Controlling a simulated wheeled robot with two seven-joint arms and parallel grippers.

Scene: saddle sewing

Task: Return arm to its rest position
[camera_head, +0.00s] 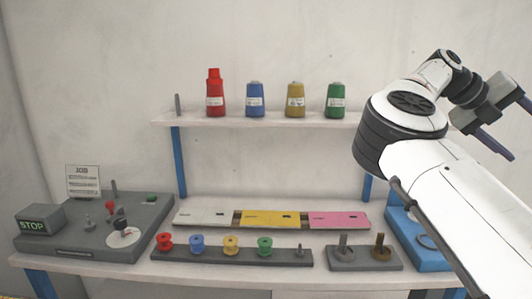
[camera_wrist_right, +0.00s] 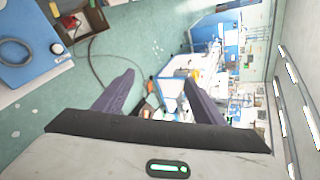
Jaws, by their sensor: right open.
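My right arm (camera_head: 440,185) reaches up from the lower right in the head view. Its gripper (camera_head: 510,125) is raised at the right edge, in front of the wall and clear of the shelf and bench. In the right wrist view the two dark fingers of the right gripper (camera_wrist_right: 160,88) are spread apart with nothing between them. Beyond them are the floor and a distant room. My left gripper is not in the head view.
The workbench (camera_head: 220,277) holds a control panel (camera_head: 95,230), a rack of bobbins (camera_head: 232,257) and a coloured strip (camera_head: 270,219). Several thread cones stand on the shelf (camera_head: 260,121). A blue unit (camera_head: 420,245) is partly hidden behind my right arm.

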